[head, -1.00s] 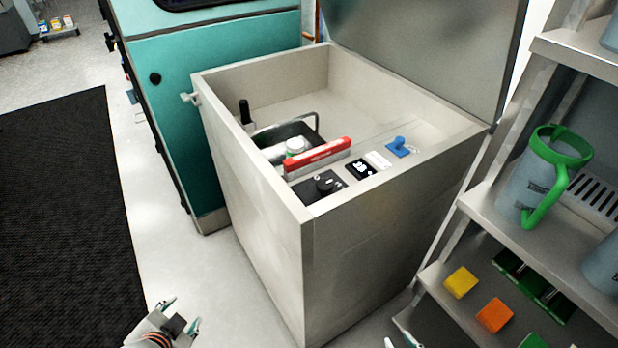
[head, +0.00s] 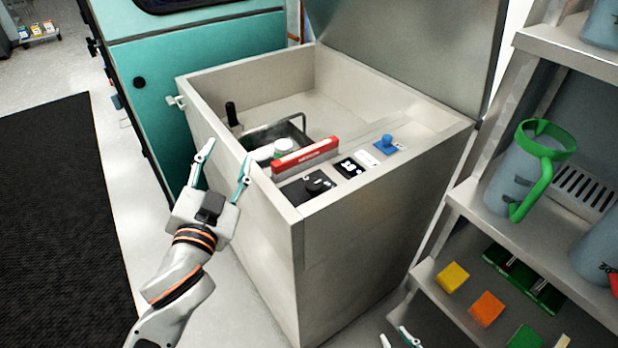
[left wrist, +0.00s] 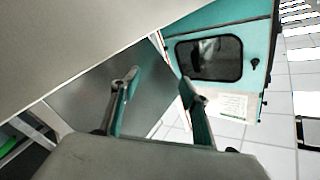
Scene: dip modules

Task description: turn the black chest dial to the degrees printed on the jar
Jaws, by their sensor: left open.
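The black chest dial (head: 318,183) sits on a dark panel on the front rim of the open grey chest (head: 370,240). A small black display (head: 349,167) with white digits is beside it. A white-lidded jar (head: 284,147) stands inside the chest, partly behind a red-topped block; its print is too small to read. My left gripper (head: 222,165) is open and empty at the chest's left side, left of the dial and apart from it. Its two fingers also show in the left wrist view (left wrist: 160,100). My right gripper (head: 400,338) shows only as fingertips at the bottom edge; its opening is unclear.
The red-topped block (head: 305,155) stands behind the dial, and a blue knob (head: 386,143) is to the right. A metal tray (head: 300,128) lies inside the chest. The raised lid (head: 410,50) is behind. A shelf with a green-handled jug (head: 530,170) stands at the right.

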